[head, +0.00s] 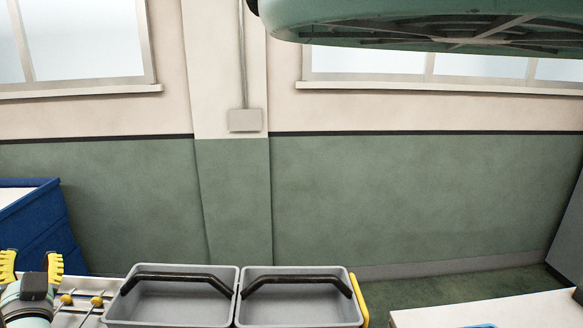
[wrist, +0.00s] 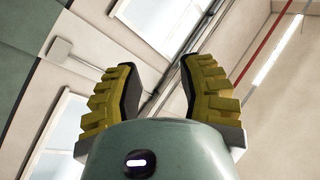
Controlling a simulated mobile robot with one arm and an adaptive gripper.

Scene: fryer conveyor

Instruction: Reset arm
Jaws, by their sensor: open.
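My gripper (head: 31,266) shows at the lower left of the head view, with yellow ribbed fingers standing apart and pointing up. In the wrist view my gripper (wrist: 158,95) is open. Nothing is between its yellow fingers, and only windows, wall and ceiling show beyond them. The gripper is left of two grey bins with black handles, the left bin (head: 170,300) and the right bin (head: 300,302).
A blue container (head: 35,225) stands at the left edge. Small yellow-knobbed parts (head: 97,301) lie beside my gripper. A white surface (head: 480,312) is at the lower right. A large green rounded structure (head: 430,25) hangs across the top right. The green wall behind is bare.

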